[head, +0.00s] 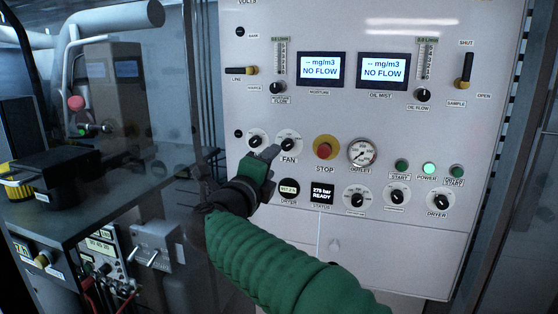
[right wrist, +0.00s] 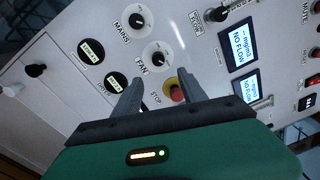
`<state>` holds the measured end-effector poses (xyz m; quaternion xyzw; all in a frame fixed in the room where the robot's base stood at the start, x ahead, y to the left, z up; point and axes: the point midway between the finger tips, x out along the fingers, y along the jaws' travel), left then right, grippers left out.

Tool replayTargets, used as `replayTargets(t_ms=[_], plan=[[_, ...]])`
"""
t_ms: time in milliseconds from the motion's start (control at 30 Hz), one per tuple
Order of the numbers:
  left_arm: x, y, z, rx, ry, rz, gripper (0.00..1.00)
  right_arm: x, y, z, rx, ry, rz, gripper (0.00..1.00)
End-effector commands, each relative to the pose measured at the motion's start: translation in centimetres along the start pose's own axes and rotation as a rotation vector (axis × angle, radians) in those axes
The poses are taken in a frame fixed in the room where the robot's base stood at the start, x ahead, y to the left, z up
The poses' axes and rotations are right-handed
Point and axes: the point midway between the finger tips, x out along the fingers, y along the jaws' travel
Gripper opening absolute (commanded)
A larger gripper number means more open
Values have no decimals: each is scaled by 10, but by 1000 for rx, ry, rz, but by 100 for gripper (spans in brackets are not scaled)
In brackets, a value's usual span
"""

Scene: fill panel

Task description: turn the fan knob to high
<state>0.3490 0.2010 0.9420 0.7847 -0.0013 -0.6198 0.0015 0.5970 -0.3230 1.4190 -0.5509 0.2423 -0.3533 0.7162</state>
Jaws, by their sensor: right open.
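The fan knob (head: 288,142) is a black knob on a round white dial labelled FAN, on the upright white panel (head: 330,120). In the right wrist view the fan knob (right wrist: 157,57) shows just beyond the fingertips, toward the top of the picture. Its setting is too small to read. My right gripper (head: 243,156) is in front of the panel, below and left of the fan dial. In the right wrist view my right gripper (right wrist: 161,80) has its two fingers apart, with nothing held between them. My left gripper is not in view.
The mains knob (right wrist: 137,20) sits beside the fan knob. The red stop button (head: 325,147) is close on the other side, with a pressure gauge (head: 362,152) beyond. Two NO FLOW displays (head: 320,68) are above. A dark bench (head: 100,195) stands at the left.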

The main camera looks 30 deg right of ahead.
Motion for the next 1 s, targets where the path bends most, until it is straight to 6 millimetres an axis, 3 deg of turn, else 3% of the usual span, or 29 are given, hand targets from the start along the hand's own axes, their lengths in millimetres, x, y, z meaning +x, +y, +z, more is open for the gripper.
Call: replayTargets(t_ms=[100, 300, 833, 933, 1000], plan=[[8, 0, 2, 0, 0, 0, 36, -30, 2, 0, 0, -3, 0, 49], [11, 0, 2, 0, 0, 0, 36, -54, 1, 0, -1, 0, 1, 49], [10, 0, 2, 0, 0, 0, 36, -55, 3, 4, -33, -26, -5, 49], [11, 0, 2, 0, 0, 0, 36, -53, 28, 28, -220, -183, -27, 49], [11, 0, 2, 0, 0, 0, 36, -58, 74, 50, -467, -378, -25, 49]])
